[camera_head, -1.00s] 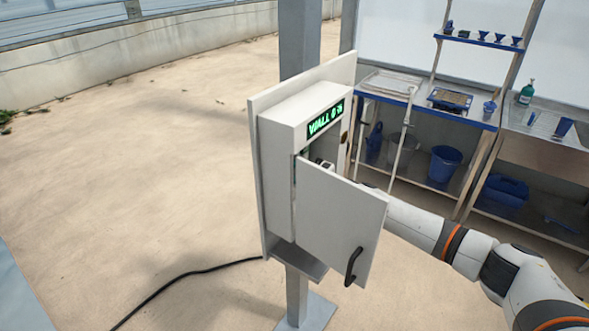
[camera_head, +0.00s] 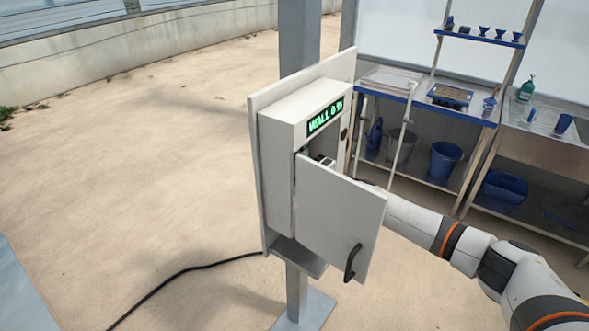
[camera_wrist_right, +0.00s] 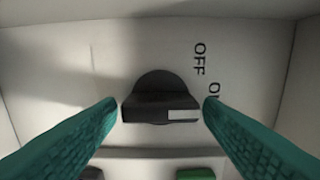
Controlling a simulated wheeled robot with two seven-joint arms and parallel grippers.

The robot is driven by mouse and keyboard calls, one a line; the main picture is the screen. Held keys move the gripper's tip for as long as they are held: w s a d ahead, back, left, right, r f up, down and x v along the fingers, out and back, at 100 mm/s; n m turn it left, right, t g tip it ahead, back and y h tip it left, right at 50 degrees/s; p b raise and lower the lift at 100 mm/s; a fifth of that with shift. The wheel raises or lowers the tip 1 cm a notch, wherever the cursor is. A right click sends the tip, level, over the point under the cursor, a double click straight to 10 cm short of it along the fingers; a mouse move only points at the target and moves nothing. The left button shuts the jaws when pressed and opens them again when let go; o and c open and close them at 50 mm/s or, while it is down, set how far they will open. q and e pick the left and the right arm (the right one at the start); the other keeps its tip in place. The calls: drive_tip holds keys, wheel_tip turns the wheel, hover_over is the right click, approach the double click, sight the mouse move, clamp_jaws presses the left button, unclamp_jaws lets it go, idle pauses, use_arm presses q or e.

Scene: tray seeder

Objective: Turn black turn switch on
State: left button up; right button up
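The black turn switch (camera_wrist_right: 161,98) sits on the pale panel inside the box, in the middle of the right wrist view. Its bar lies level, with a white mark at the right end. "OFF" is printed above right of it; a second label below that is partly hidden by a finger. My right gripper (camera_wrist_right: 161,107) has its green fingers spread on either side of the switch, very close to its ends; I cannot tell whether they touch. In the head view my right gripper is mostly hidden behind the box door (camera_head: 338,215). My left gripper is out of view.
The white control box (camera_head: 279,175) is on a grey post (camera_head: 298,45), its door standing open. Its green display (camera_head: 325,117) reads "WALL 0 %". A green part (camera_wrist_right: 195,174) shows low in the wrist view. Blue-edged shelves (camera_head: 426,103) stand behind right.

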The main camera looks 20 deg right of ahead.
drive_tip(key=shift+s, duration=0.1)
drive_tip(key=b+v, duration=0.4)
drive_tip(key=v, duration=0.8)
drive_tip(key=shift+b, duration=0.3)
drive_tip(key=shift+d+f, duration=0.1)
